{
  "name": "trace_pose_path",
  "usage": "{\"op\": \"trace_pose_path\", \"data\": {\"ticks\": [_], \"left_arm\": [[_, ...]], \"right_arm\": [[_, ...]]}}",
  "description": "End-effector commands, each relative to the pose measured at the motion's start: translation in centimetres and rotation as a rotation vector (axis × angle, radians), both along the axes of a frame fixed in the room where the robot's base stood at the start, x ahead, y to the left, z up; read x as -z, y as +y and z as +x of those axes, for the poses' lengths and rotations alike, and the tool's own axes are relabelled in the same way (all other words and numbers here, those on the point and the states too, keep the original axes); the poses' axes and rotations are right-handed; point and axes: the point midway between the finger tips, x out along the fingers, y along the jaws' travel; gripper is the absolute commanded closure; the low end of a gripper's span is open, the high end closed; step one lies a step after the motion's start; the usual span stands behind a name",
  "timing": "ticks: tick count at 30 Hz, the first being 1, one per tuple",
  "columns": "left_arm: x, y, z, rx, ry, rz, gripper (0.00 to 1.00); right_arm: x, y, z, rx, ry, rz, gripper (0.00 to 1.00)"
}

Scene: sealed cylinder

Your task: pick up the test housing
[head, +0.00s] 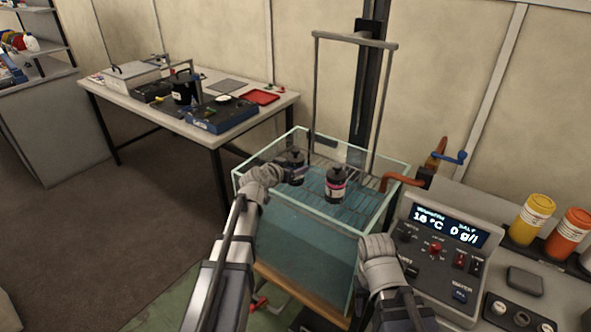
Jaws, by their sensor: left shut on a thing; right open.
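A dark cylindrical housing (292,158) is at the left part of the glass water tank (283,217). My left gripper (293,172) reaches over the tank's left rim and is shut on this housing. The gripper hides part of the housing's side. A second dark cylinder with a pink band (335,186) stands upright to its right, at the wire rack (362,180) in the tank, apart from my grippers. I cannot tell from labels which one is the test housing. My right gripper (378,243) is open and empty at the tank's front right corner; its fingertips are hard to make out.
A tall grey lift frame (316,90) rises from the tank. A control box with a display (446,232) and yellow (531,218) and orange (566,235) bottles stand at right. A pipe with a blue handle (450,158) is behind. A table with equipment (218,110) stands back left.

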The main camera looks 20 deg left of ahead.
Motion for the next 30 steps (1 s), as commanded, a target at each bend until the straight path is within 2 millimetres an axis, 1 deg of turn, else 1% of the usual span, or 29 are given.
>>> {"op": "trace_pose_path", "data": {"ticks": [10,16,20,23,30], "left_arm": [[-0.1,0.0,0.0,-0.001,-0.002,-0.001,1.00],[-1.1,0.0,0.0,-0.001,-0.001,-0.001,1.00],[-2.4,0.0,0.0,-0.001,-0.001,-0.001,1.00],[-3.8,0.0,0.0,-0.001,-0.001,-0.001,1.00],[-7.6,0.0,0.0,-0.001,-0.001,-0.001,1.00]], "right_arm": [[-0.1,0.0,0.0,0.000,0.000,0.000,0.50],[-1.1,0.0,0.0,0.000,0.000,0.000,0.50],[-2.4,0.0,0.0,0.000,0.000,0.000,0.50],[-3.8,0.0,0.0,0.000,0.000,0.000,0.50],[-7.5,0.0,0.0,0.000,0.000,0.000,0.50]]}}
